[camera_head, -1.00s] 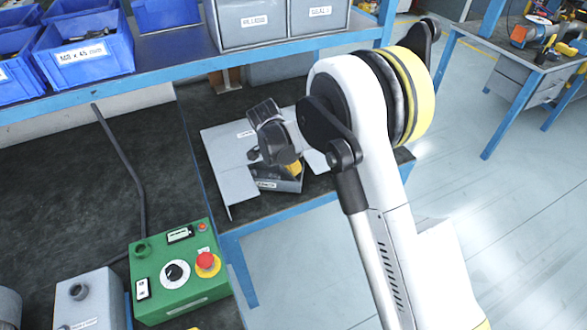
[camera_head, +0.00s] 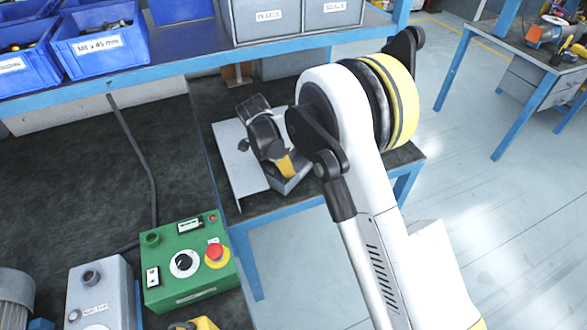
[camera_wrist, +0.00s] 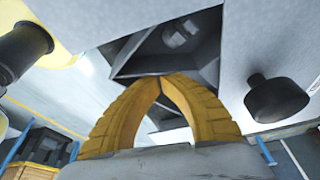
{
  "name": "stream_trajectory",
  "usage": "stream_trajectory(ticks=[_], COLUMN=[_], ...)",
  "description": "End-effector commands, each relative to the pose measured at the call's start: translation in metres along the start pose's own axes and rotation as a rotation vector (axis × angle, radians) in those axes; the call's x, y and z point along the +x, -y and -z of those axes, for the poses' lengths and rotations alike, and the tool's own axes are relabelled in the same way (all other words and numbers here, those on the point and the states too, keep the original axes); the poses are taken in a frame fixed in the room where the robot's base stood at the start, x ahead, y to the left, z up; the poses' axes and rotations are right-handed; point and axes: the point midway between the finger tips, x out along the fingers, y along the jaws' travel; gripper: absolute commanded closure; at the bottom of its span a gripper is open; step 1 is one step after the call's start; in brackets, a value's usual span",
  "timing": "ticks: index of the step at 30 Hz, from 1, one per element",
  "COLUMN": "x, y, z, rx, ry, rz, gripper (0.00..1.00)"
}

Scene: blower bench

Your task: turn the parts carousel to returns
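The parts carousel (camera_head: 232,155) is a grey plate-like unit with upright panels, standing on the bench below the shelf. A dark-walled bin (camera_head: 292,183) shows at its right, partly hidden behind my gripper (camera_head: 285,168). In the wrist view, my gripper's yellow fingers (camera_wrist: 163,77) arch together and their tips meet, with nothing visible between them. They are close to an open grey compartment (camera_wrist: 185,55). A black knob (camera_wrist: 277,98) sticks out of the carousel's grey surface, to the right of the fingers and apart from them. No returns label is readable.
A green control box (camera_head: 188,264) with a red button stands at front left beside a grey box (camera_head: 102,292). A blue shelf (camera_head: 190,62) with blue and grey bins runs above the carousel. Open floor (camera_head: 450,190) lies to the right.

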Motion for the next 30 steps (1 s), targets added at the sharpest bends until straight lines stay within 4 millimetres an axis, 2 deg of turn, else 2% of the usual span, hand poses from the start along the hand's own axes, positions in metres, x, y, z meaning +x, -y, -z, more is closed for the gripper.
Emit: stream_trajectory(ticks=[16, 30], x=[-0.010, -0.014], y=[0.002, 0.006], z=[-0.029, -0.041], rx=[-0.004, -0.003], ry=[0.001, 0.002], rz=[-0.001, -0.001], gripper=[1.00, 1.00])
